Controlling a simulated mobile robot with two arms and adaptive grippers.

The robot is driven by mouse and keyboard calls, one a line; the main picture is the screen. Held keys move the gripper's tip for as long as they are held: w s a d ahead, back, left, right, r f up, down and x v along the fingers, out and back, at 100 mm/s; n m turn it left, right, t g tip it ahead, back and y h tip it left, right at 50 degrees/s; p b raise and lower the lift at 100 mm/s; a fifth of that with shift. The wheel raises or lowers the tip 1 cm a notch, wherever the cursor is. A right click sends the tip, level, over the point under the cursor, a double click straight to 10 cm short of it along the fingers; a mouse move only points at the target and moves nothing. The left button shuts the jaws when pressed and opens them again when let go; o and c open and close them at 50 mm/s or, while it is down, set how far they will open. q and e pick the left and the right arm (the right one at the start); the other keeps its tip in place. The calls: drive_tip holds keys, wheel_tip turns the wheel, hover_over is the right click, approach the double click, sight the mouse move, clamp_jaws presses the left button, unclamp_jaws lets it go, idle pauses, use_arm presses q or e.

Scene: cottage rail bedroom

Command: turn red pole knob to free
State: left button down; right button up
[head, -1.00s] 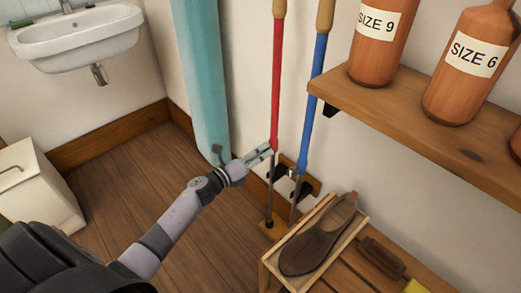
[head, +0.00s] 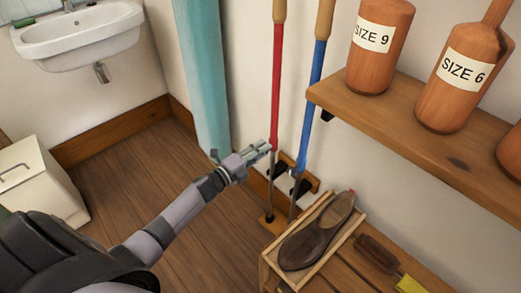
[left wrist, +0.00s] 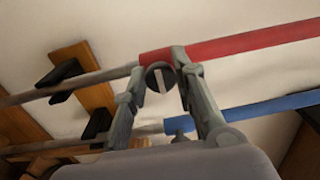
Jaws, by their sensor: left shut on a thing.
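The red pole (head: 276,85) stands against the wall, with a wooden grip at its top and a thin grey lower rod. In the left wrist view its red tube (left wrist: 245,42) ends in a collar bearing a round dark knob (left wrist: 161,77) with a pale line. The line stands nearly upright in that picture. My left gripper (head: 266,150) is at the red tube's lower end, its fingers (left wrist: 160,66) closed on either side of the knob. The knob is hidden in the head view. My right gripper is out of view.
A blue pole (head: 317,80) stands close on the right. Dark clips on a wooden wall block (head: 312,184) are near both rods. A bench with a shoe tray (head: 284,264) and a brush (head: 378,257) is at lower right.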

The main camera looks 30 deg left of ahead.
use_arm(q)
drive_tip(key=shift+n, duration=0.3)
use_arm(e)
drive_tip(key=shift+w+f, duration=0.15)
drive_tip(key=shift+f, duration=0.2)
use_arm(q)
drive_tip(key=c, duration=1.3)
unclamp_jaws()
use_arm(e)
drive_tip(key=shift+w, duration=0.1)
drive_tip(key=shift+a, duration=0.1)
use_arm(q)
drive_tip(key=v, duration=1.2)
